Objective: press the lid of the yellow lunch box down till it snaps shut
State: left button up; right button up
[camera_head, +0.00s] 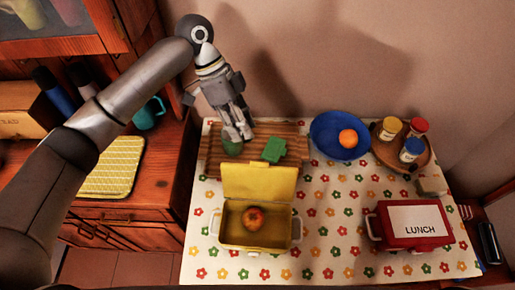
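The yellow lunch box (229,236) stands on the flowered tablecloth at the front middle. Its lid (259,182) is open, tilted up at the far side. A reddish-orange round fruit (254,218) lies inside the box. My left gripper (239,132) points down over the wooden board behind the lid, apart from the lunch box. Its fingertips are close to a dark green rounded thing (232,147); I cannot tell whether they touch it or how far the fingers are open. My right gripper is not in view.
A striped wooden board (211,160) holds a green block (274,150). A blue bowl (323,128) with an orange (348,138) and a round tray (419,158) with three jars stand at the back. A red lunch box (412,243) stands at right. Cloth between the two boxes is clear.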

pick_arm(q)
jog(key=p+x, duration=0.3)
jog(key=x, duration=0.6)
jog(key=shift+s+d+f, duration=0.15)
jog(key=shift+s+f, duration=0.1)
jog(key=shift+s, duration=0.05)
jog(key=shift+s+d+f, duration=0.1)
jog(key=shift+d+f, duration=0.05)
jog(key=shift+f, duration=0.25)
jog(key=shift+c, duration=0.3)
grip_shut()
